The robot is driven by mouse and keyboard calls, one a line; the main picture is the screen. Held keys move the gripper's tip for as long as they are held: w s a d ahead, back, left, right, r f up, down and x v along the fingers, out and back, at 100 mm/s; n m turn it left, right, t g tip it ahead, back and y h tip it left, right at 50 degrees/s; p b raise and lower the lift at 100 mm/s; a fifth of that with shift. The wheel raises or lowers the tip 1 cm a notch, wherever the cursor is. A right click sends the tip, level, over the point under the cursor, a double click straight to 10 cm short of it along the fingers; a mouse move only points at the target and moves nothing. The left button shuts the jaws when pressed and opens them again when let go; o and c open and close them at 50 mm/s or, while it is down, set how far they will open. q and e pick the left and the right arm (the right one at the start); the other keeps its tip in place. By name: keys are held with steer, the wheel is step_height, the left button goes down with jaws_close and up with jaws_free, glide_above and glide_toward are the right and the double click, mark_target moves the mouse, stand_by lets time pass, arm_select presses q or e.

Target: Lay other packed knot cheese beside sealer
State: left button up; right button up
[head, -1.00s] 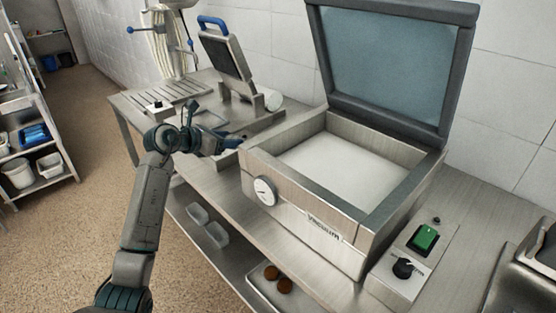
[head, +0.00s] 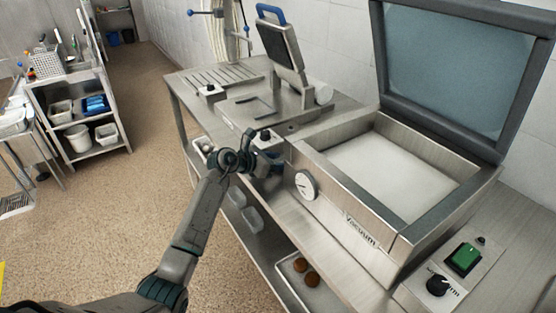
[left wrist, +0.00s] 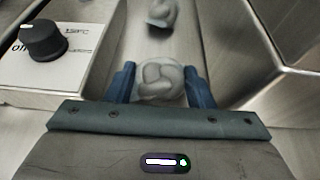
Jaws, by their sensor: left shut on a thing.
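My left gripper (left wrist: 160,86) is shut on a packed knot cheese (left wrist: 160,78), a pale knotted lump between its blue fingers in the left wrist view. A second packed knot cheese (left wrist: 160,12) lies ahead of it on the steel surface. In the head view my left gripper (head: 272,162) is at the table's front edge, beside the left side of the vacuum sealer (head: 385,232). The sealer's lid (head: 445,75) stands open and its chamber looks empty. The held cheese is hidden by the gripper in the head view. My right gripper is out of view.
A white control box with a black knob (left wrist: 42,40) is close left of my gripper. A blue-handled press (head: 283,55) stands behind on the table. A tray with brown round pieces (head: 305,270) is on the lower shelf. A switch panel (head: 462,262) is at right.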

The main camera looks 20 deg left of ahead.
arm_select(q)
steer(key=shift+f, duration=0.1)
steer(key=o, duration=1.1)
steer(key=shift+c, duration=0.2)
